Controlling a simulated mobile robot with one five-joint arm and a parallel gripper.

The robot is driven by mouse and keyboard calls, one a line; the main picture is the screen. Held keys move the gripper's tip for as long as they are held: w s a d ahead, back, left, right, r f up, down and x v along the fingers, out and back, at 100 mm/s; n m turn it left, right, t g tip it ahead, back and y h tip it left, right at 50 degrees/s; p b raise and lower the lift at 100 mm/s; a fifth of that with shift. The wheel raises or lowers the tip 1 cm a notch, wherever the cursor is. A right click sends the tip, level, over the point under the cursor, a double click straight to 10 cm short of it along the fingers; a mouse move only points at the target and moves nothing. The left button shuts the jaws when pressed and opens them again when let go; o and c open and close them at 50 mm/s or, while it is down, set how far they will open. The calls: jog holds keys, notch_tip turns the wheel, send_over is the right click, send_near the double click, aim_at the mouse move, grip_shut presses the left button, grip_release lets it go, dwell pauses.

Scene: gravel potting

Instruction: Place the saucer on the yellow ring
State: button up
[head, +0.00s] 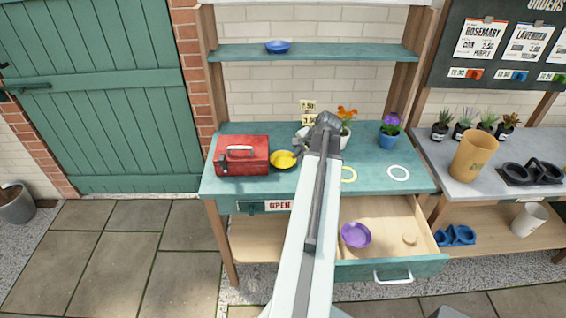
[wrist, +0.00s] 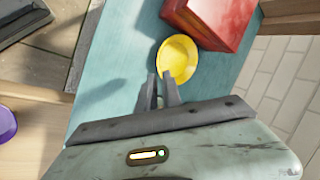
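A yellow saucer (head: 283,160) sits on the teal bench top, just right of a red toolbox. It also shows in the wrist view (wrist: 180,57). The yellow ring (head: 349,174) is a flat outline on the bench, partly hidden behind my arm. My gripper (head: 297,151) is at the right side of the yellow saucer. In the wrist view, my fingertips (wrist: 160,76) have a narrow gap between them and overlap the saucer's near edge. I cannot tell whether they touch it. A blue saucer (head: 278,47) is on the shelf and a purple saucer (head: 356,235) in the open drawer.
The red toolbox (head: 242,156) stands left of the yellow saucer. A white ring (head: 398,173) lies right of the yellow ring. An orange-flowered pot (head: 345,137) and a blue pot (head: 389,139) stand behind. The open drawer (head: 390,271) juts out below.

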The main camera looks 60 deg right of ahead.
aim_at(292, 165)
jog(key=shift+b+x, duration=0.55)
jog(key=shift+x, duration=0.65)
jog(key=b+x, duration=0.4)
jog(key=x, duration=0.1)
jog(key=shift+s+d+f+b, duration=0.1)
jog(key=shift+s+d+b, duration=0.15)
jog(key=shift+b, duration=0.1)
grip_shut()
notch_tip(292, 165, up, 11)
jog(key=p, duration=1.1)
